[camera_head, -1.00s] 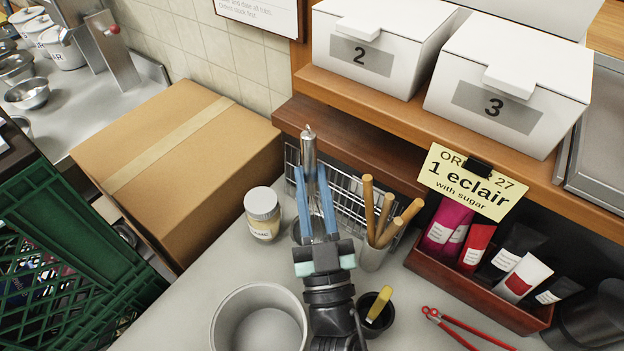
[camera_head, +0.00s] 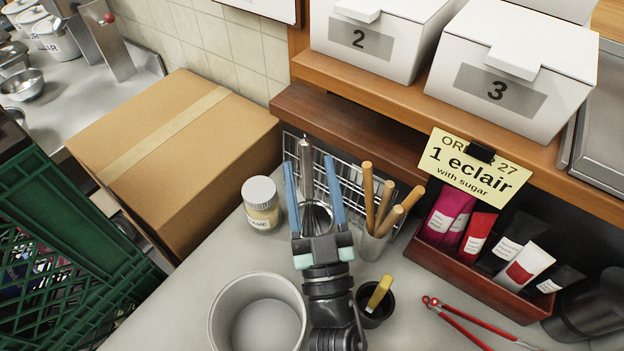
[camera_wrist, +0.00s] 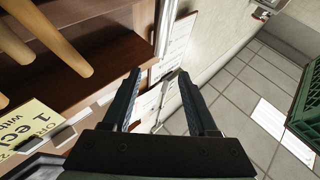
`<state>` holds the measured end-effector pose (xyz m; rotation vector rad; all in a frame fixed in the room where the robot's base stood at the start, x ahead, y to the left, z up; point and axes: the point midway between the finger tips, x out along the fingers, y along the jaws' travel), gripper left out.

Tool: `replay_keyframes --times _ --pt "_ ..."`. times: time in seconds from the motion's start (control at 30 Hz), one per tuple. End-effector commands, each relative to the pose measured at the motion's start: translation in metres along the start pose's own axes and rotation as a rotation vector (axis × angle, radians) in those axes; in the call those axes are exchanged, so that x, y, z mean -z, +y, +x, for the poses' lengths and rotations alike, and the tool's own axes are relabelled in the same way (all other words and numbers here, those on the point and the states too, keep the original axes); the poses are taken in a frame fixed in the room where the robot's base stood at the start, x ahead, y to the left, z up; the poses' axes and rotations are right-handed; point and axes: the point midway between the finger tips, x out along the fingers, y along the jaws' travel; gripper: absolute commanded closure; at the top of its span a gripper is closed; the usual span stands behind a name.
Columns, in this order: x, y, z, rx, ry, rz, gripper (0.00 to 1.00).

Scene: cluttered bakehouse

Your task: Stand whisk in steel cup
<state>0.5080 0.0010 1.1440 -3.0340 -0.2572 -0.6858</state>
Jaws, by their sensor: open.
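The whisk (camera_head: 307,168) stands nearly upright in the head view, metal handle up and wire loops low. It is in front of the wire rack and beyond my gripper (camera_head: 313,178). My gripper is open, its two blue fingers apart on either side of the whisk in the picture. In the wrist view my gripper (camera_wrist: 158,98) is open with nothing between its fingers, and no whisk shows. The whisk's lower end is partly hidden by my gripper, so I cannot tell whether it rests in the steel cup. No steel cup around it is clearly visible.
A grey container with wooden handles (camera_head: 373,246) stands close right. A labelled jar (camera_head: 262,210) is on the left, a large grey pot (camera_head: 223,322) in front. A black cup (camera_head: 372,316), red tongs (camera_head: 455,322) and a tube box (camera_head: 470,268) are right. The wire rack (camera_head: 352,184) is behind.

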Motion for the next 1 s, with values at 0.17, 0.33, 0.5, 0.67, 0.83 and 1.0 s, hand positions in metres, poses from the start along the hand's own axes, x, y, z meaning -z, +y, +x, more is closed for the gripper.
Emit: replay_keyframes --times 0.17,0.33,0.5,0.67,0.83,1.0 --pt "-0.003 0.000 -0.014 -0.001 -0.003 0.001 0.41" --pt "-0.004 0.000 -0.047 0.000 -0.005 0.001 0.41" --pt "-0.004 -0.001 -0.084 0.000 -0.005 0.001 0.41" --pt "-0.003 0.000 -0.111 0.000 -0.003 -0.001 0.41" --pt "-0.001 0.000 -0.126 0.001 0.000 0.001 0.41" --pt "0.000 0.000 -0.130 0.000 0.001 0.000 0.41"
